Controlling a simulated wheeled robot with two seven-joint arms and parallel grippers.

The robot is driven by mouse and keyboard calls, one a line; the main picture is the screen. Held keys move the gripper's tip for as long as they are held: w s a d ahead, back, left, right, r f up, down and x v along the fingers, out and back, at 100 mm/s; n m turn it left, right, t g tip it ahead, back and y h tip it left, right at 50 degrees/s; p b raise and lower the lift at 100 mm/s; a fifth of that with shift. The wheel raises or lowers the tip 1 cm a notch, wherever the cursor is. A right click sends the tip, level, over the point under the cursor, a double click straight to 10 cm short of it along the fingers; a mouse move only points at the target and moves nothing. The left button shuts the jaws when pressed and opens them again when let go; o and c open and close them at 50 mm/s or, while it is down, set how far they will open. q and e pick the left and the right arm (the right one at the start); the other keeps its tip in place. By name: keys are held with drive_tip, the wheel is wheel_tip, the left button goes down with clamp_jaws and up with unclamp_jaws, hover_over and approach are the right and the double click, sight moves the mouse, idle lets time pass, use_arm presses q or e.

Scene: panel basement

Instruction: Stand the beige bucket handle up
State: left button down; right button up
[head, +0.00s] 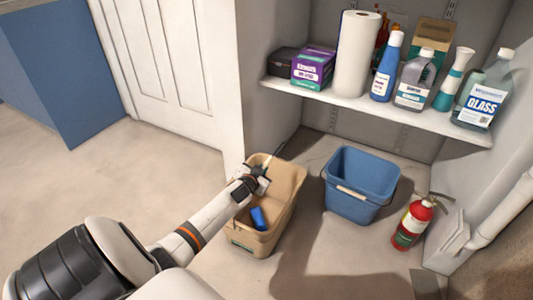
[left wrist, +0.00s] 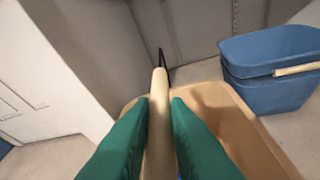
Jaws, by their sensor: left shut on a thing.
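The beige bucket (head: 283,212) stands on the floor in front of the shelf alcove; its rim also shows in the left wrist view (left wrist: 262,150). My left gripper (head: 262,174) is above its rim at the back left. In the left wrist view, the green fingers of my left gripper (left wrist: 160,125) are shut on the pale handle grip (left wrist: 159,110). A dark wire (left wrist: 161,57) of the handle runs beyond the grip and shows in the head view (head: 283,148). The gripper and arm hide part of the handle and bucket. My right gripper is not in view.
A blue object (head: 258,218) lies in the beige bucket. A blue bucket (head: 360,187) stands to its right, then a red extinguisher (head: 413,222). A shelf (head: 385,112) with several bottles is above. A white door (head: 165,60) is at left. Floor at left is clear.

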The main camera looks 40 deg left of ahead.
use_arm(q)
drive_tip(key=shift+a, duration=0.4)
drive_tip(key=c, duration=1.4)
unclamp_jaws()
drive_tip(key=shift+s, duration=0.15)
